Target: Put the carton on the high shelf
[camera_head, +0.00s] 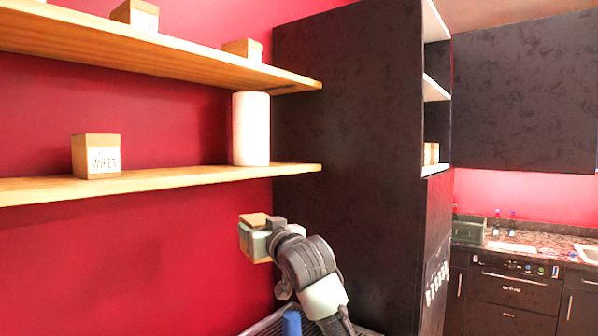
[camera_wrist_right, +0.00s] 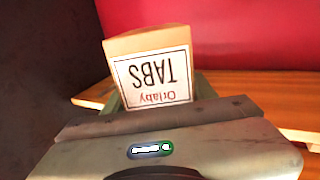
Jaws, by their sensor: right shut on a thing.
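My right gripper (camera_head: 258,238) is shut on a small cardboard carton (camera_head: 252,220) and holds it up in the air. In the head view they are below the lower shelf's right end, in front of the dark cabinet. In the right wrist view the carton (camera_wrist_right: 150,72) shows a white label reading "Orlaby TABS", upside down in that picture. The high wooden shelf (camera_head: 190,62) is at the upper left of the head view, well above the carton. My left gripper is not in view.
Two boxes (camera_head: 135,14) (camera_head: 242,49) stand on the high shelf with a gap between them. The lower shelf (camera_head: 210,178) bears a "WIPES" box (camera_head: 96,155) and a white roll (camera_head: 251,128). A tall dark cabinet (camera_head: 350,130) stands right of the shelves. A kitchen counter (camera_head: 530,242) is at the far right.

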